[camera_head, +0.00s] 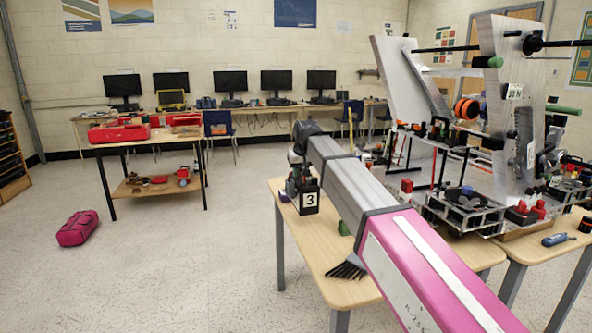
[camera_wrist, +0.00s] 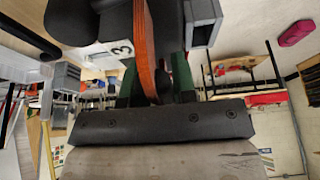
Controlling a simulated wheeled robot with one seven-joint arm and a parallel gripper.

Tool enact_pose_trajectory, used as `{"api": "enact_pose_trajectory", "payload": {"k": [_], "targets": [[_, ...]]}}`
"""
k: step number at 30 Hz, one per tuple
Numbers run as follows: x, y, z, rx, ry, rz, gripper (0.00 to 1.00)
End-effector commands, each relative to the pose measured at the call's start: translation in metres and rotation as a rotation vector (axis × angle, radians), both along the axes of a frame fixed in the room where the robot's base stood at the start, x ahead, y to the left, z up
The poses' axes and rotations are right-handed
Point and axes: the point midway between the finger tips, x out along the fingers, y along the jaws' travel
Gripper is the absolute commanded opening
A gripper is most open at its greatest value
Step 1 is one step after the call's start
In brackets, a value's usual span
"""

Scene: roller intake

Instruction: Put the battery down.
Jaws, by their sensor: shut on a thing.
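The battery (camera_head: 309,200) is a dark block with a white label reading 3, at the left end of the near wooden table (camera_head: 330,285) in the head view. It looks upright; I cannot tell whether its base touches the tabletop. My gripper (camera_head: 297,165) is above it at the end of my outstretched arm. In the wrist view my gripper (camera_wrist: 158,88) has its green fingers shut on the battery's orange strap. The battery (camera_wrist: 121,49) fills the top of that view, and its underside is hidden.
A large metal robot frame (camera_head: 500,150) stands on the table to the right. A pink bag (camera_head: 77,228) lies on the open floor at left.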

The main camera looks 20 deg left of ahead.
Motion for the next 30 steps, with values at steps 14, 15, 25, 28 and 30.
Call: {"api": "enact_pose_trajectory", "payload": {"k": [14,15,25,28,30], "targets": [[0.037,-0.003,-0.020,0.003,-0.004,0.000,0.00],[0.037,-0.003,-0.021,0.003,-0.004,0.000,0.00],[0.037,-0.003,-0.049,0.002,-0.004,0.000,0.00],[0.037,-0.003,-0.057,0.002,-0.004,0.000,0.00],[0.037,-0.003,-0.060,0.002,-0.004,0.000,0.00]]}}
